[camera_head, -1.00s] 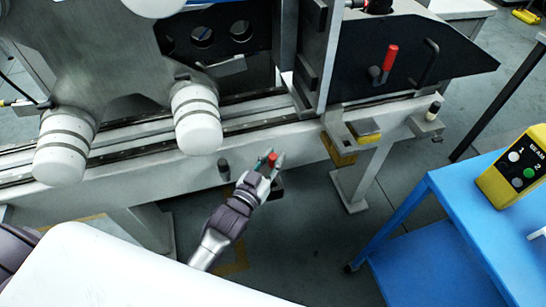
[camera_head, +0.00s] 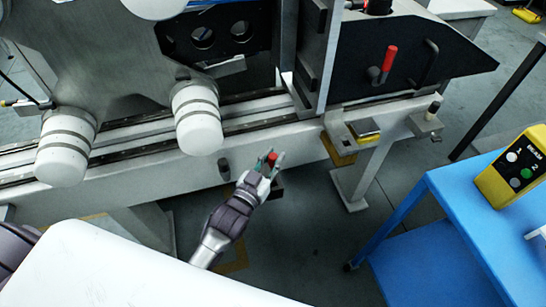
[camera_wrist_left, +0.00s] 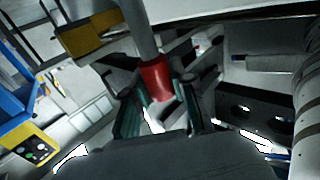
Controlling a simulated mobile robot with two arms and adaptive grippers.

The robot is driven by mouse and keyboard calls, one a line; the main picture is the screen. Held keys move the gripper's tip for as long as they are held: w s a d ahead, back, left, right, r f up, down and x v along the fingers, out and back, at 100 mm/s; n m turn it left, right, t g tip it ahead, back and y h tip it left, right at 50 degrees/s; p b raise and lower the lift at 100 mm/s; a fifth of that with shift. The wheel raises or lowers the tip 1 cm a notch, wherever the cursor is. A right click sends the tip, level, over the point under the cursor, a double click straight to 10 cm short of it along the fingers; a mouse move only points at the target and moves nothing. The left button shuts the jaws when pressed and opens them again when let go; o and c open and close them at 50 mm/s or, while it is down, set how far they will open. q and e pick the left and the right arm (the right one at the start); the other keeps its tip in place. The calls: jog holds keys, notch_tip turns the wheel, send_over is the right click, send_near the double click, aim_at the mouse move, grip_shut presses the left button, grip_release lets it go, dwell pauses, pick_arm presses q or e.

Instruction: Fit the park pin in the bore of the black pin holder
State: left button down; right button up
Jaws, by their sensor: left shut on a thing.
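The park pin has a red head (camera_head: 272,158), which shows between the fingers of my left gripper (camera_head: 270,165) in front of the machine's pale beam. In the left wrist view the red part (camera_wrist_left: 156,80) sits between the two green-lined fingers, with a smooth grey shaft (camera_wrist_left: 138,30) running up out of the picture. My left gripper is shut on the pin. A dark block (camera_head: 277,191), which looks like the black pin holder, shows just below and right of the gripper. Its bore is hidden, and I cannot tell whether the pin touches it. My right gripper is not in view.
The pale machine beam (camera_head: 140,180) runs behind the gripper, with a small dark peg (camera_head: 223,168) on its front. A red-handled lever (camera_head: 389,62) stands on the black panel. A blue cart (camera_head: 440,215) with a yellow control box (camera_head: 515,170) is at right. Open floor lies between.

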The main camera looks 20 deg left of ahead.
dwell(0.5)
pick_arm(q)
jog(key=shift+f+b, duration=1.8)
jog(key=shift+f, duration=1)
jog(key=c, duration=0.9)
grip_release()
jog(key=s+a, duration=0.2)
jog(key=s, duration=0.9)
jog(key=shift+s+a, duration=0.15)
jog(key=shift+s, duration=0.25)
